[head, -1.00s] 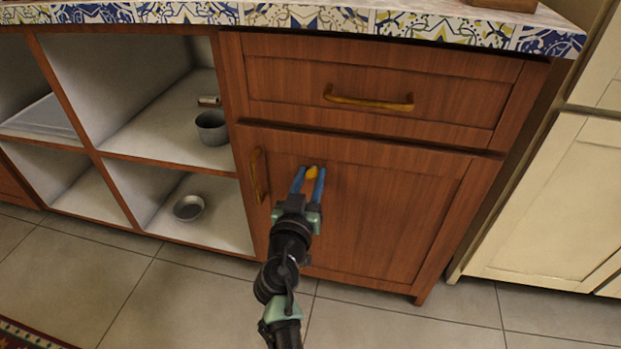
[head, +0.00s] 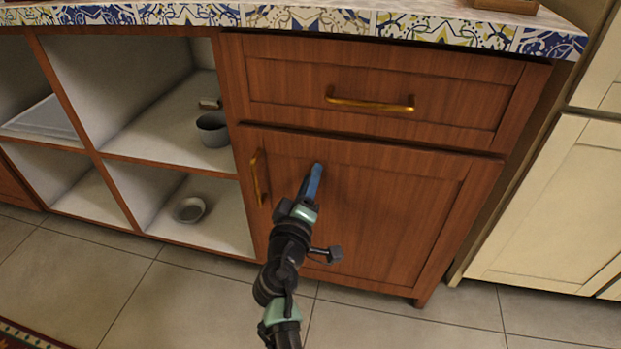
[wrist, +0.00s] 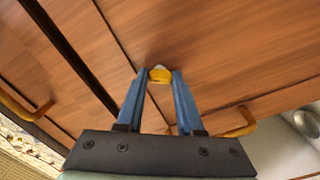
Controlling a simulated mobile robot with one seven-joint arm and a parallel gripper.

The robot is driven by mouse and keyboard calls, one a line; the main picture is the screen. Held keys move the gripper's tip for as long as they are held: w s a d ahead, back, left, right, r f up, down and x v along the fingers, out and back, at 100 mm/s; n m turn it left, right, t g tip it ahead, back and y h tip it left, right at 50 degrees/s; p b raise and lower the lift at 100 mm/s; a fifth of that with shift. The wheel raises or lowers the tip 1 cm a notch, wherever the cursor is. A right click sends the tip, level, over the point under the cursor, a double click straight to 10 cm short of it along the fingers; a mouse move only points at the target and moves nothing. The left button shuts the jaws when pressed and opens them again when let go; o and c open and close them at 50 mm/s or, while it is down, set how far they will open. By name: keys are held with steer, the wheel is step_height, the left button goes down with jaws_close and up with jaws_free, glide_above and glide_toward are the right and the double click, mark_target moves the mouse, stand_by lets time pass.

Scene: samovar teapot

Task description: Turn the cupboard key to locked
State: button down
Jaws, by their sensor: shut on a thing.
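The wooden cupboard door (head: 400,215) is closed, with a brass handle (head: 257,178) upright near its left edge. My gripper (head: 316,172) is at the upper left part of this door, to the right of the handle. In the wrist view, the yellow key (wrist: 160,75) sits between the blue fingertips of my gripper (wrist: 159,78), which are shut on it. In the head view the fingers line up one behind the other and hide the key.
A drawer with a brass handle (head: 370,104) is above the door. Open shelves at left hold a grey pot (head: 213,130) and a small bowl (head: 189,210). A cream cabinet (head: 555,200) stands at right. The tiled floor in front is clear.

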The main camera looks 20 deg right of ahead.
steer(key=n+p, duration=0.1)
steer(key=n, duration=0.4)
steer(key=shift+n, duration=0.4)
stand_by(0.4)
steer(key=c, duration=0.5)
jaws_free()
steer(key=shift+c, duration=0.2)
steer(key=p+v, duration=0.3)
steer(key=v, duration=1)
steer(key=shift+p, duration=0.4)
